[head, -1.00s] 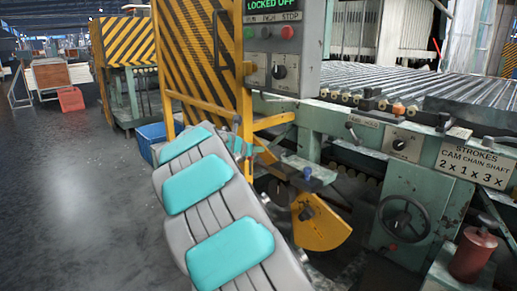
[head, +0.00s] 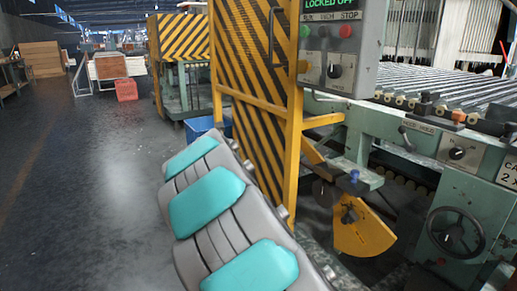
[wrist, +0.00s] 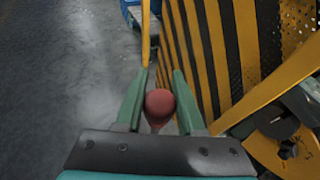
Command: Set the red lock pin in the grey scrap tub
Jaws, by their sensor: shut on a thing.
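The red lock pin (wrist: 159,104) shows its rounded red head in the wrist view, between the two green fingers of my gripper (wrist: 158,78). My gripper is shut on it. The lower part of the pin is hidden by the gripper body. In the head view my arm, with turquoise pads, reaches away beside the yellow guard, and the gripper and pin are out of sight. I cannot make out a grey scrap tub in either view.
A yellow-and-black striped guard (head: 250,90) stands close right of my arm. A blue bin (head: 200,127) is partly hidden behind the arm. A green machine with a handwheel (head: 455,232) fills the right. Open dark floor (head: 90,190) lies left, with a red crate (head: 126,90) far off.

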